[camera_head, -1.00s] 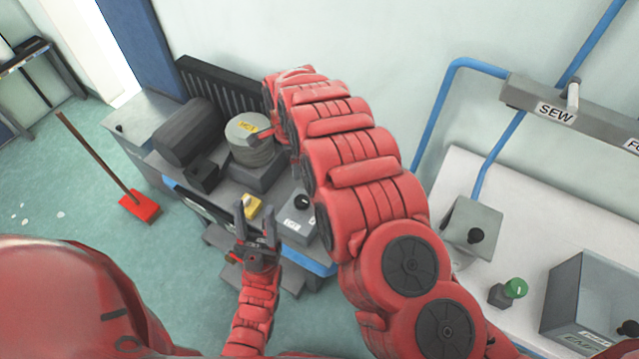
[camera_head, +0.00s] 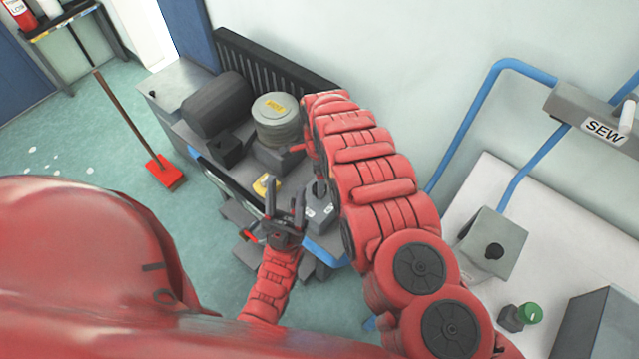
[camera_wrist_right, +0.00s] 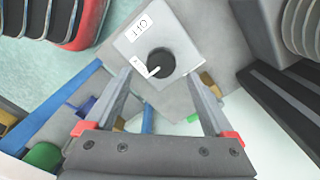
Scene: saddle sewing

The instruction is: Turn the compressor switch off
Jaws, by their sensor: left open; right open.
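The compressor (camera_head: 215,105) stands by the wall, with a dark motor and a round cylinder (camera_head: 278,125). Its grey switch box (camera_head: 318,212) sits at the front corner, partly beside my right arm. In the right wrist view, the switch box (camera_wrist_right: 190,28) carries a black round knob (camera_wrist_right: 160,62) with a white pointer mark and white labels. My right gripper (camera_wrist_right: 160,75) is open, its fingertips on either side of the knob; contact cannot be told. My left gripper (camera_head: 285,192) is open and empty, just left of the switch box.
A yellow piece (camera_head: 266,184) lies near the left fingertips. A red broom (camera_head: 165,172) stands on the floor at left. A white table (camera_head: 475,270) at right holds a grey box with a black knob (camera_head: 494,248) and a green knob (camera_head: 530,313).

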